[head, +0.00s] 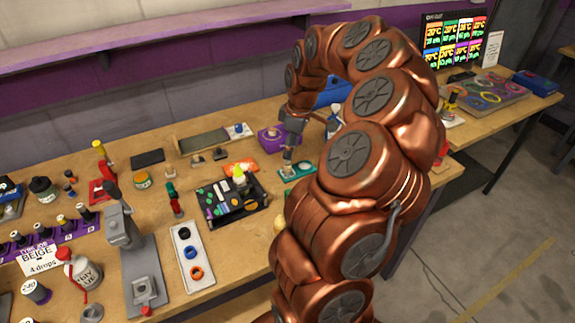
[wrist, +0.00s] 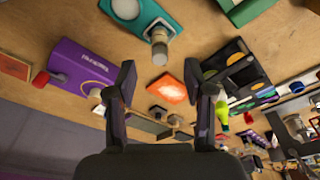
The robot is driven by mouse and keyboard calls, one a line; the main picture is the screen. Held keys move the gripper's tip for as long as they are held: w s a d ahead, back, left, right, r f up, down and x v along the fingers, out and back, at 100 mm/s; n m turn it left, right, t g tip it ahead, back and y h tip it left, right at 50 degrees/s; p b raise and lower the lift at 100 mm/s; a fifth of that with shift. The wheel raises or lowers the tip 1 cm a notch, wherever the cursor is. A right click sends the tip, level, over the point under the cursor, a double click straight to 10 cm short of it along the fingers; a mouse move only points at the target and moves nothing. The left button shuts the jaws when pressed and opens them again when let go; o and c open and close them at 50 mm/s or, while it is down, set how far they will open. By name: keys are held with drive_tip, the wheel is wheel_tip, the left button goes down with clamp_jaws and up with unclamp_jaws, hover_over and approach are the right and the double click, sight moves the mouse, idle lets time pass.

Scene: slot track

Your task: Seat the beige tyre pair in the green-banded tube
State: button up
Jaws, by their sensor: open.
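My gripper (wrist: 158,82) is open, with its two dark fingers apart and nothing between them. In the head view my gripper (head: 290,138) hangs over the back of the bench, close to a teal plate (head: 297,170). In the wrist view a short grey-beige cylinder (wrist: 158,45) stands at the edge of the teal plate (wrist: 145,14), beyond the fingertips and apart from them. I cannot tell whether this is the tube or the tyre pair. I cannot make out a green band or a beige tyre pair for certain. My arm hides part of the bench.
A purple box (head: 272,138), an orange packet (head: 240,167) and a black tray of small parts (head: 228,207) crowd around my gripper. A white tray (head: 203,275) holds coloured rings at the front. A grey press (head: 122,232) stands left of it. Bare wood shows between the things.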

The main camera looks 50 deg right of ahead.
sight(287, 166)
drive_tip(key=shift+w+a+f+p, duration=0.15)
drive_tip(key=shift+f+p, duration=0.1)
drive_tip(key=shift+f, duration=0.5)
drive_tip(key=shift+w+f+p, duration=0.15)
drive_tip(key=shift+f+p, duration=0.1)
drive_tip(key=shift+f, duration=0.45)
drive_tip(key=shift+w+a+f+p, duration=0.15)
drive_tip(key=shift+f+p, duration=0.1)
drive_tip(key=shift+f, duration=0.5)
drive_tip(key=shift+d, duration=0.1)
clamp_jaws()
